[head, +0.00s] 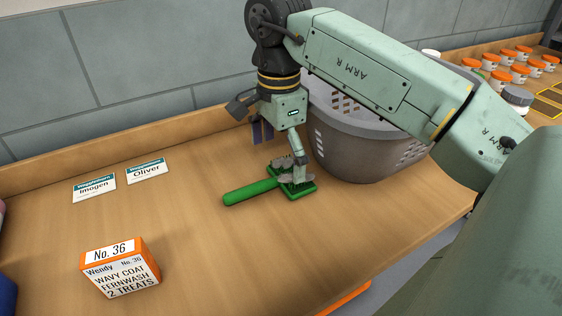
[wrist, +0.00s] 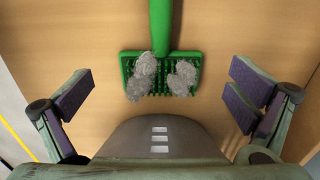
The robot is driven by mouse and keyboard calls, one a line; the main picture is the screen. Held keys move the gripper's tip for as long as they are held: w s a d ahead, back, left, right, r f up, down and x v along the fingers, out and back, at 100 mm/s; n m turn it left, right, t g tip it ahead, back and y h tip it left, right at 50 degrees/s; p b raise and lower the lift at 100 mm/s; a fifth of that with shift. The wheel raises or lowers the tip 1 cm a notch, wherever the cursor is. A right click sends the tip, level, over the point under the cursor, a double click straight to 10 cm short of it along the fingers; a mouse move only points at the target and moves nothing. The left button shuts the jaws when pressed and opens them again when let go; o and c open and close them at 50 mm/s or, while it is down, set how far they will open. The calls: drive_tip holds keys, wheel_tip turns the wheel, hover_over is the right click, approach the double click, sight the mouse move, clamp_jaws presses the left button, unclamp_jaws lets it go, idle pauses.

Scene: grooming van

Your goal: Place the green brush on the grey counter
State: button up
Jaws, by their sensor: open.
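The green brush (head: 248,191) lies on the wooden counter with clumps of grey fur on its head. Its handle points to the left in the head view. In the wrist view the brush (wrist: 160,65) is ahead of my gripper, bristles and fur facing up. My gripper (head: 279,150) is above the brush head, its fingers (wrist: 160,105) spread wide with nothing between them. In the head view my gripper hides part of the brush head. I cannot make out a separate grey counter; the surface in view is wood.
A grey basket (head: 365,148) stands right beside the brush head. An orange treat box (head: 120,268) is at the front left. Two name cards (head: 95,187) lie at the back left. Several orange-lidded jars (head: 507,58) stand at the far right. A tiled wall (head: 150,60) is behind.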

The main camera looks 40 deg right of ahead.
sight(280, 177)
wheel_tip(280, 177, down, 5)
drive_tip(key=b, duration=0.3)
drive_tip(key=shift+r, duration=0.25)
drive_tip(key=shift+c, duration=0.4)
drive_tip(key=c, duration=1.3)
wheel_tip(280, 177, up, 10)
drive_tip(key=p, duration=0.7)
drive_tip(key=shift+p, duration=0.4)
